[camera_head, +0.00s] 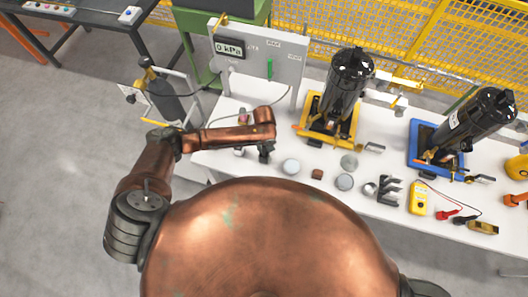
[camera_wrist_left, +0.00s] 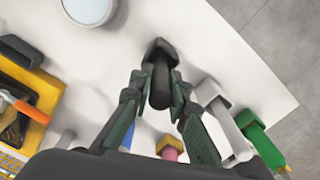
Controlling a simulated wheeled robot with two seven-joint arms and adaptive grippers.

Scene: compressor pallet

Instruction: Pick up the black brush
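The black brush (camera_wrist_left: 160,85) is between the two fingers of my left gripper (camera_wrist_left: 159,92) in the left wrist view. The fingers lie close along both sides of its handle and look shut on it. Its wider dark end points up in the picture, over the white table (camera_wrist_left: 190,30). I cannot tell whether it touches the table. In the head view, my left gripper (camera_head: 265,153) points down at the table's near left part, and the brush cannot be made out apart from it. My right gripper is not in view.
White (camera_wrist_left: 215,100), green (camera_wrist_left: 262,145) and pink-and-yellow (camera_wrist_left: 168,148) items stand close to the gripper. Round discs (camera_head: 291,166) lie to its right. A black compressor on a yellow base (camera_head: 310,128) and another on a blue base (camera_head: 425,160) stand farther right.

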